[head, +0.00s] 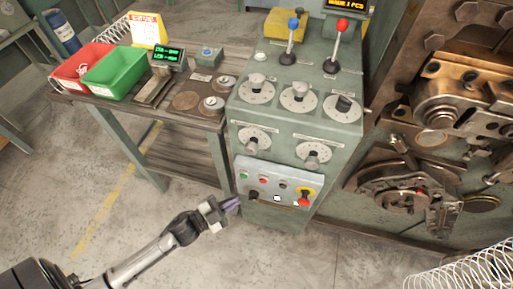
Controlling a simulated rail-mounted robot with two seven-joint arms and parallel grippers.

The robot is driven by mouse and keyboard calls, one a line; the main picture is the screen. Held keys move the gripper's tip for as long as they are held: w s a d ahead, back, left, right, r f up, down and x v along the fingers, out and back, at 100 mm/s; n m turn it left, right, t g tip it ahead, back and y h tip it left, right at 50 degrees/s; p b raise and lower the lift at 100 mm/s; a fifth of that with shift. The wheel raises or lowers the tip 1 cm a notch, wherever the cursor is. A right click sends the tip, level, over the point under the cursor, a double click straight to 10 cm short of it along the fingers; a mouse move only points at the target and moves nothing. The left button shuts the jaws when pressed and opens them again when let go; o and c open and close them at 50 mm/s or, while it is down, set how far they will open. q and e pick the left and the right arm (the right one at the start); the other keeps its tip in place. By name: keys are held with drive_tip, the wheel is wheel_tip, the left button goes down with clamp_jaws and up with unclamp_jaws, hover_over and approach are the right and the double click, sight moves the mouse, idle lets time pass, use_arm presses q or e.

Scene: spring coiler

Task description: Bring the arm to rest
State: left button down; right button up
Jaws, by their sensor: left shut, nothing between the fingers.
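My left arm comes in from the lower left. Its gripper (232,203) is shut and empty. In the picture its tips lie close to the left edge of the grey button panel (277,182) on the front of the green machine cabinet (292,129). I cannot tell whether they touch it. The panel carries small buttons, a dark knob (253,195) near the gripper tips and a red control on a yellow plate (305,197). My right gripper is not in view.
A workbench (195,160) at left holds a red bin (83,66), a green bin (115,72) and a small display (168,58). Levers with blue (293,23) and red knobs top the cabinet. Coiling machinery (440,130) stands at right, wire coils (465,275) below. The floor at lower centre is clear.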

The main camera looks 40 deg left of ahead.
use_arm(q)
drive_tip(key=a+f+n+g+y, duration=0.7)
drive_tip(key=a+f+y, duration=0.1)
drive_tip(key=y, duration=0.3)
drive_tip(key=s+d+r+n+g+p, duration=0.1)
drive_tip(key=s+n+g, duration=0.1)
drive_tip(key=s+g, duration=0.3)
drive_tip(key=s+d+r+n+g+h+p, duration=0.1)
drive_tip(key=s+d+r+p, duration=0.4)
drive_tip(key=r, duration=0.2)
drive_tip(key=s+d+r+n+g+h+p, duration=0.1)
drive_tip(key=s+d+r+h+p, duration=0.1)
drive_tip(key=s+d+r+p, duration=0.4)
wheel_tip(320, 180, up, 38)
drive_tip(key=a+p, duration=0.1)
drive_tip(key=p, duration=3.5)
drive_tip(key=shift+w+a, duration=0.25)
drive_tip(key=shift+w, duration=0.1)
drive_tip(key=shift+f, duration=0.1)
